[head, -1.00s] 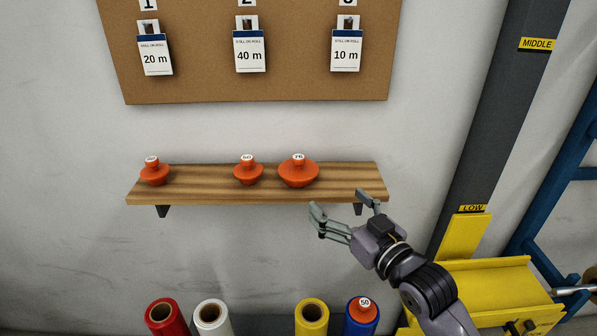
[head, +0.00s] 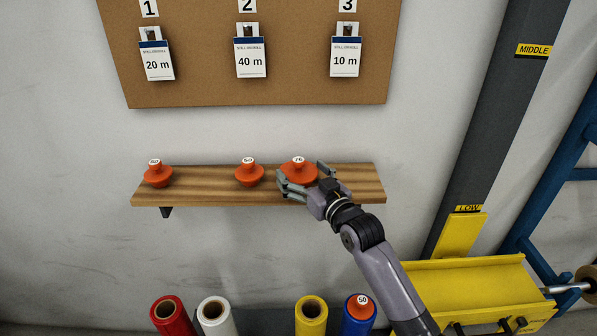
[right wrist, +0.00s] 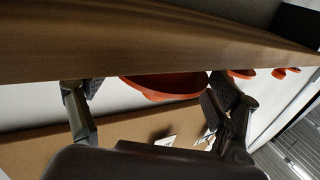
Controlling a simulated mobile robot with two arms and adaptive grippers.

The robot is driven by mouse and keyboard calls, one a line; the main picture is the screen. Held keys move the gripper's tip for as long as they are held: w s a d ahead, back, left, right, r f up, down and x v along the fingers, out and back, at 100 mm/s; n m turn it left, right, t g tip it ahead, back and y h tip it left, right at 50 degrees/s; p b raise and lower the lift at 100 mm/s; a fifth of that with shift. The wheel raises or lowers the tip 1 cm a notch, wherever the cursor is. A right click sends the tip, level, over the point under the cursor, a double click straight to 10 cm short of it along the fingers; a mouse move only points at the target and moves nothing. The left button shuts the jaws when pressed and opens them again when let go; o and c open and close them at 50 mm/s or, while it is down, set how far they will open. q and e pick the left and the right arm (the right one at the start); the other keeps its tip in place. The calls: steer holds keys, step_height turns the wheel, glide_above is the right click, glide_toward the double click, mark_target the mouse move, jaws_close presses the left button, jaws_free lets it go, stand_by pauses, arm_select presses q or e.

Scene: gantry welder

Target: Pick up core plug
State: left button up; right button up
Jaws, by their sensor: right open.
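Several orange core plugs with white numbered tops are in view. The one marked 76 (head: 298,171) stands on the wooden shelf (head: 215,190). To its left stand a plug that seems marked 60 (head: 249,177) and one with an unclear number (head: 158,176). Another, seemingly marked 50 (head: 362,306), sits in the top of the blue roll (head: 357,327). My right gripper (head: 304,178) is open at the 76 plug, coming from the front right. In the right wrist view the plug (right wrist: 165,87) shows between the spread fingers, partly hidden by the shelf edge; contact cannot be told.
Red (head: 171,320), white (head: 216,320) and yellow (head: 311,315) rolls stand below the shelf. A corkboard (head: 200,90) with length cards hangs above. A dark post (head: 490,130) and yellow machine part (head: 465,280) are at right. The shelf's right end is bare.

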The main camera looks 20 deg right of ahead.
steer(key=shift+x, duration=1.1)
steer(key=shift+s, duration=0.1)
steer(key=shift+c, duration=0.5)
steer(key=c, duration=0.7)
steer(key=shift+c, duration=0.2)
